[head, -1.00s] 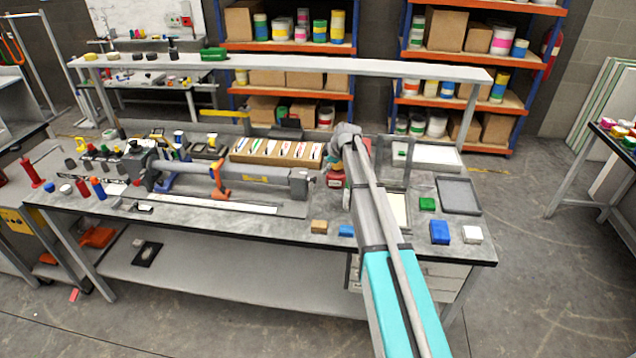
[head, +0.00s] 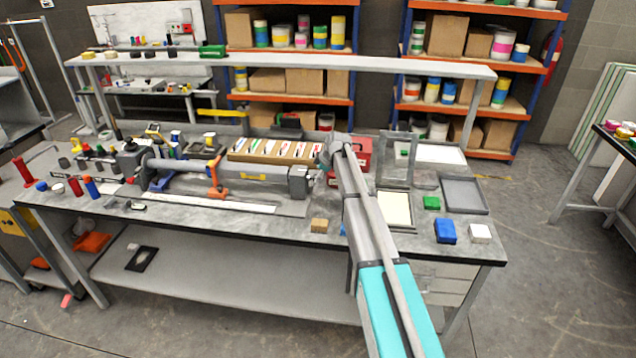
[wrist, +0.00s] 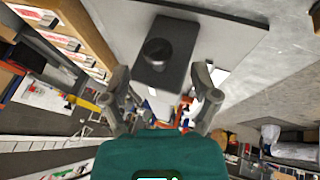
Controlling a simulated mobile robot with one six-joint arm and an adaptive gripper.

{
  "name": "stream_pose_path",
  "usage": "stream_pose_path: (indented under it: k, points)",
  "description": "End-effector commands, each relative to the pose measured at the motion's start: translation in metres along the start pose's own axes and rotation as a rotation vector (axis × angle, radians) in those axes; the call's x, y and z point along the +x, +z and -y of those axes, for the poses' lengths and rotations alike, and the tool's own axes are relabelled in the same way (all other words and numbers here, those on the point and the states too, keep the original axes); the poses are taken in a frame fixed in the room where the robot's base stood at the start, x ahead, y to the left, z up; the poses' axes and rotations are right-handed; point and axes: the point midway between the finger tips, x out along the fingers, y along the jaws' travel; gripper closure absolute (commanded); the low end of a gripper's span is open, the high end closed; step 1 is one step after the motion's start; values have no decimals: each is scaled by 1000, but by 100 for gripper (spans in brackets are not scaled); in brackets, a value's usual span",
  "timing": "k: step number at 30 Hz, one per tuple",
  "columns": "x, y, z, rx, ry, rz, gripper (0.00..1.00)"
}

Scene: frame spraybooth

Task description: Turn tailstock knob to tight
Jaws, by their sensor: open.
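The lathe-like fixture (head: 235,172) lies along the bench with its tailstock (head: 299,182), a dark grey block, at its right end. In the wrist view the dark block (wrist: 178,72) shows ahead of my gripper, with a round dark knob (wrist: 157,51) on its face. My gripper (wrist: 163,88) is open, its two grey fingers spread to the left and right below the knob in the picture. Nothing is between the fingertips. In the head view my gripper (head: 322,166) is just right of the tailstock, partly hidden by my arm, and the knob cannot be made out.
An orange clamp (head: 215,178) stands at the fixture's middle. Behind it is a tray of white-and-red cards (head: 270,150). A red box (head: 362,150) stands behind my arm. A wooden block (head: 319,225), a blue block (head: 445,230) and a grey tray (head: 463,195) lie to the front and right.

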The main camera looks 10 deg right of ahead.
Motion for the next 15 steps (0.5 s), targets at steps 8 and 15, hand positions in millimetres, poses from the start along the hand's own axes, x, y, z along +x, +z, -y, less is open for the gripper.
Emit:
stream_pose_path:
  k: [8, 15]
  points:
    - [25, 1, 0, 0, 0, 0, 22]
    - [32, 0, 0, 1, 0, 0, 22]
